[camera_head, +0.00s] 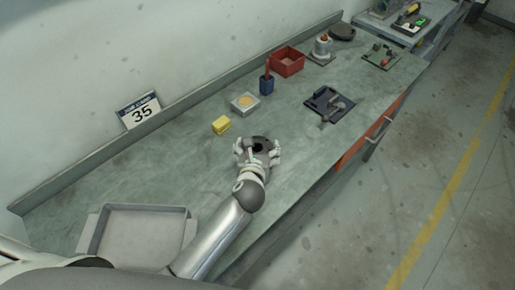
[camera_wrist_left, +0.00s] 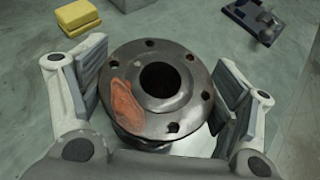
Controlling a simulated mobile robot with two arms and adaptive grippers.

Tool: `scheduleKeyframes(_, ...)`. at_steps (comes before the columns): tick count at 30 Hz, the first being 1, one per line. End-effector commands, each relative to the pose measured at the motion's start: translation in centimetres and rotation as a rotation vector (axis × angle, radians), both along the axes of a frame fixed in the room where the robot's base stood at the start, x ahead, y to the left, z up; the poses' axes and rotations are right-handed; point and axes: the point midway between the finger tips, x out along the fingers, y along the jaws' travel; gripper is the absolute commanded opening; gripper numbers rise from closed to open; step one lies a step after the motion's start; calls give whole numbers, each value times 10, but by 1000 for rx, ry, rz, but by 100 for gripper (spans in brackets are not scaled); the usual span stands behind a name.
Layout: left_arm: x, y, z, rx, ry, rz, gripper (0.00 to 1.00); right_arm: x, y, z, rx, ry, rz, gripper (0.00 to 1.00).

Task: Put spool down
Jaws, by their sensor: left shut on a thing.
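The spool (camera_wrist_left: 190,62) is a dark grey metal flanged piece with a round central bore, several bolt holes and a rust-orange patch on its top face. My left gripper (camera_head: 258,150) is shut on it, with a padded finger on each side in the left wrist view (camera_wrist_left: 165,95). In the head view the spool (camera_head: 261,143) is over the middle of the workbench, near its front edge. It looks upright, bore facing up. Its underside is hidden, so I cannot tell whether it touches the bench. My right gripper is not in view.
A yellow block (camera_head: 221,125) and a small tray with an orange disc (camera_head: 244,102) lie beyond the spool. A dark fixture (camera_head: 328,103), red bin (camera_head: 287,61) and blue holder (camera_head: 266,84) stand farther along. An empty grey tray (camera_head: 138,212) is at lower left. Bench between is clear.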

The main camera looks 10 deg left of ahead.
Motion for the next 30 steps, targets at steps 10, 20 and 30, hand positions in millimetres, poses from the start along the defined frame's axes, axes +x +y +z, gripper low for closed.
scheduleKeyframes(10,2,-1,2,-2,-11,-3,16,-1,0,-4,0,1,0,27)
scheduleKeyframes(20,0,0,-6,0,-1,0,100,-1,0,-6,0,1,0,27)
scheduleKeyframes(30,0,0,-4,0,-1,-1,100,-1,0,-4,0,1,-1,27)
